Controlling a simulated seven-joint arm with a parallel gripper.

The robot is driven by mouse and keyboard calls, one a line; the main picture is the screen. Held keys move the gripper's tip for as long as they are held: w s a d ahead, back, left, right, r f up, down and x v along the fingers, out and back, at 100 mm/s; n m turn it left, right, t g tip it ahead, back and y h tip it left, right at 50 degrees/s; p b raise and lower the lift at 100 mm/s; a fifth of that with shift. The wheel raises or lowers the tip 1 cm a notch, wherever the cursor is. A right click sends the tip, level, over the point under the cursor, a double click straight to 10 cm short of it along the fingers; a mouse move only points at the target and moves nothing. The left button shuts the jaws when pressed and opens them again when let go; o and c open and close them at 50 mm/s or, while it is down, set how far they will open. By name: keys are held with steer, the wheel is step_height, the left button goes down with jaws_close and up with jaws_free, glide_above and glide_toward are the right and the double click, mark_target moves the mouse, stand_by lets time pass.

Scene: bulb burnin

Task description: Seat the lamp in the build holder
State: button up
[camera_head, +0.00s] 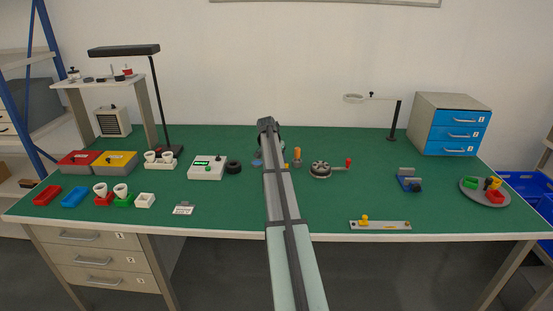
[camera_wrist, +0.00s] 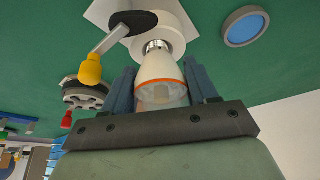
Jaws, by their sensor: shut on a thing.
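The lamp (camera_wrist: 161,72) is a white bulb with an orange ring, a clear lower end and a metal screw base. My gripper (camera_wrist: 160,84) is shut on it, with a blue-grey finger on each side. The metal base points at a white round holder (camera_wrist: 172,38) on a white plate and meets it in the wrist view. I cannot tell how deep the base sits. My arm hides the lamp, holder and gripper in the head view.
A grey wheel with a red-knobbed crank (camera_head: 321,169) stands right of the holder. A blue disc (camera_wrist: 245,27) lies on the other side. The green bench (camera_head: 235,210) is clear in front.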

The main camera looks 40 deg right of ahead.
steer(key=shift+f, duration=0.4)
stand_by(0.4)
steer(key=o, duration=1.4)
steer(key=v, duration=1.3)
steer(key=shift+s+a+r, duration=0.15)
steer(key=shift+r, duration=0.2)
